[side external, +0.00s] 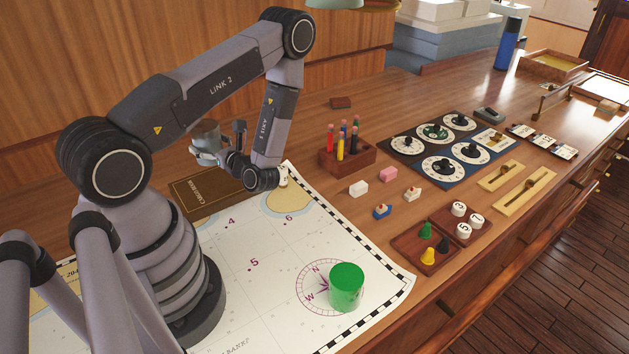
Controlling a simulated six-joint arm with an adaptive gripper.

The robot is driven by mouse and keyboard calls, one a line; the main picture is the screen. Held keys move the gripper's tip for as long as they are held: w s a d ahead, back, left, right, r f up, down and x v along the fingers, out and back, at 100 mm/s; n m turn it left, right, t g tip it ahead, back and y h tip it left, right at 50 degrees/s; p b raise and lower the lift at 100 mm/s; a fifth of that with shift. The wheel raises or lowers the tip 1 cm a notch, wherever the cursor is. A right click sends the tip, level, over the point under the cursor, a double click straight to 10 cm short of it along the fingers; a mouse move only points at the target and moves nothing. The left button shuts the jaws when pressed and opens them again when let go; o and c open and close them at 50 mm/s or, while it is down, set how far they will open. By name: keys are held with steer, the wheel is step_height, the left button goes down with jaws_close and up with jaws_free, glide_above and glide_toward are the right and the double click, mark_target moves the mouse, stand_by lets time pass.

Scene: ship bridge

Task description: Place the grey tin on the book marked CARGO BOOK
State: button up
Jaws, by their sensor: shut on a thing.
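The grey tin (206,134) is held up in my gripper (207,152), which is shut on it. The tin looks upright. The brown book marked CARGO BOOK (196,201) lies flat on the table beside the chart, partly hidden behind my arm. In this view the tin and gripper appear above the book, with a gap between. I cannot tell exactly how high the tin is or whether it is squarely over the book.
A chart (262,250) covers the front table, with a green cylinder (346,287) on it. A wooden rack of coloured pens (346,153), small blocks and a tray of pawns (428,245) stand to the right. Dial panels (444,145) lie farther back.

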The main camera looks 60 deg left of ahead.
steer(key=f, duration=0.3)
steer(key=shift+s+a+f+g, duration=0.2)
steer(key=shift+s+f+g, duration=0.1)
steer(key=shift+f, duration=2.15)
steer(key=o, duration=1.2)
steer(key=shift+f, duration=0.15)
